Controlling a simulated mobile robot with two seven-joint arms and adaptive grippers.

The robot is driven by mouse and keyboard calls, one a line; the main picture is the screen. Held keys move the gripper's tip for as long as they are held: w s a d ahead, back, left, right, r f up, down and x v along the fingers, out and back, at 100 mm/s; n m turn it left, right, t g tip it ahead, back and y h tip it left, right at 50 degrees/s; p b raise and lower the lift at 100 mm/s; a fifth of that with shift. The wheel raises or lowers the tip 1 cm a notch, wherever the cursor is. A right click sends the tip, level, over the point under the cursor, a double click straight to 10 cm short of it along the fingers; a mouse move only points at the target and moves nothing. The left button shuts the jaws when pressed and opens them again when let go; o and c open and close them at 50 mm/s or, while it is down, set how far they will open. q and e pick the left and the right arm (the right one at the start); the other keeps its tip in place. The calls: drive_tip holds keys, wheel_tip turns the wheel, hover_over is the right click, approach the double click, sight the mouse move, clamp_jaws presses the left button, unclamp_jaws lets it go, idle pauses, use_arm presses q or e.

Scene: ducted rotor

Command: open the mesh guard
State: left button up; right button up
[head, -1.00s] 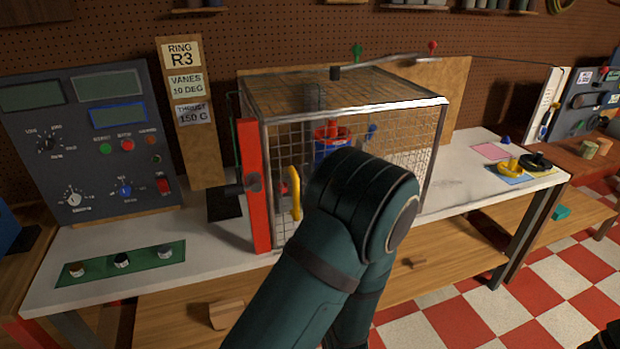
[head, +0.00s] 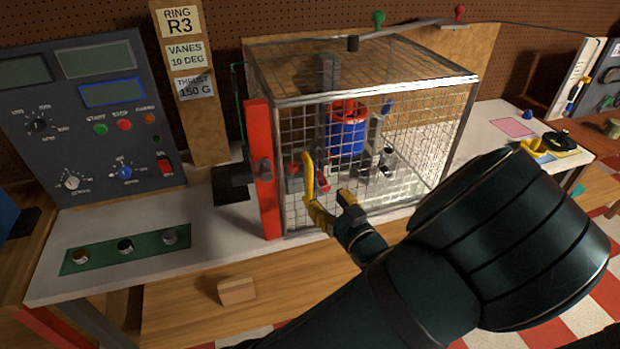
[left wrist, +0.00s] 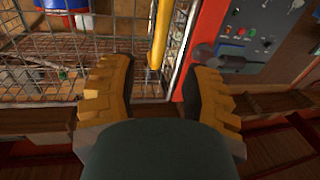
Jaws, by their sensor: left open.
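The mesh guard (head: 405,92) is a metal-framed wire cage on the bench, and its front mesh looks flush with the frame. A yellow upright handle (head: 308,177) is on its front near the left edge; it also shows in the left wrist view (left wrist: 160,38). My left gripper (head: 333,202) is open, with yellow fingers at the handle's lower end. In the left wrist view, the left gripper (left wrist: 154,82) has the handle's line between its spread fingers. Whether the fingers touch it I cannot tell. My right gripper is not in view.
A red post (head: 262,170) with a dark knob stands at the guard's left edge. A blue and red ducted rotor (head: 346,134) is inside. A control panel (head: 90,115) stands left, behind a green strip with knobs (head: 125,246). The bench front (head: 205,235) is partly clear.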

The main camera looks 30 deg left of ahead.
sight(311, 182)
use_arm(q)
drive_tip(key=x, duration=0.9)
drive_tip(key=shift+f, duration=0.1)
drive_tip(key=shift+o, duration=0.2)
drive_tip(key=shift+d, duration=0.1)
clamp_jaws()
